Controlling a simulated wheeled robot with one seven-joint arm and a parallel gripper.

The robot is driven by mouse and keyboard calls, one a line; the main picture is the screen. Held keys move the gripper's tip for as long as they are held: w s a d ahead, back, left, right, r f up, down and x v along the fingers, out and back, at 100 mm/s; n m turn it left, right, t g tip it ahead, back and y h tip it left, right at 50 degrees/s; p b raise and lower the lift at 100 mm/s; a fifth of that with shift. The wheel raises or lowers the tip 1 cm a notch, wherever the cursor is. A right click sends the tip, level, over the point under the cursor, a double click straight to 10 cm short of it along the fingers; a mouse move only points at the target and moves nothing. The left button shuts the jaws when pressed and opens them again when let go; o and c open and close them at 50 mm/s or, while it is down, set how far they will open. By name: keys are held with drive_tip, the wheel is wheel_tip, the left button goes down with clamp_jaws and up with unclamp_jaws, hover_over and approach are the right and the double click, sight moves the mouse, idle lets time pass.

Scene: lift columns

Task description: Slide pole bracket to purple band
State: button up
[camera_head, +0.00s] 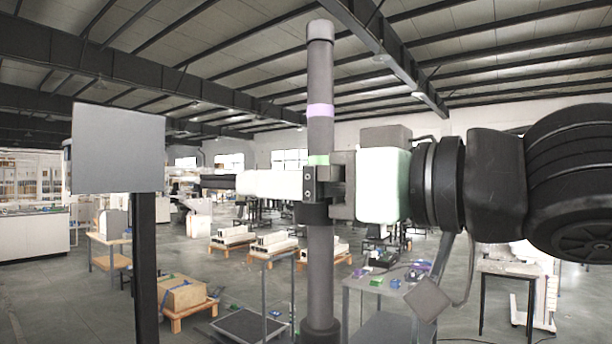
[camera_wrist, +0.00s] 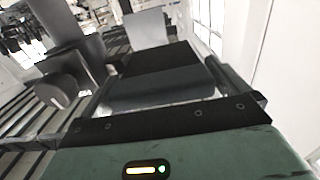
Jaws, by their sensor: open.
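The pole (camera_head: 320,265) stands upright near the middle of the head view. The purple band (camera_head: 319,110) circles its upper part, and a pale green band (camera_head: 318,160) lies lower. The dark pole bracket (camera_head: 314,213) sits around the pole just below the green band, well under the purple one. My gripper (camera_head: 336,186) reaches in from the right at bracket height, open, its fingers beside the pole. In the wrist view a dark block (camera_wrist: 160,80) lies in front of my gripper's palm. The pole (camera_wrist: 68,25) shows at upper left there. Finger contact with the bracket cannot be told.
A grey panel (camera_head: 118,148) on a dark post stands at left. A pale bar (camera_head: 265,185) with a dark end extends left at bracket height. A table (camera_head: 385,288) with small items stands behind the pole's base. The pole above the bracket looks clear.

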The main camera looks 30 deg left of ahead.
drive_tip(key=shift+a, duration=0.25)
drive_tip(key=c, duration=1.1)
wheel_tip(320, 180, up, 9)
drive_tip(key=p, duration=0.9)
drive_tip(key=shift+f, duration=0.1)
drive_tip(key=o, duration=1.1)
drive_tip(key=shift+f, duration=0.1)
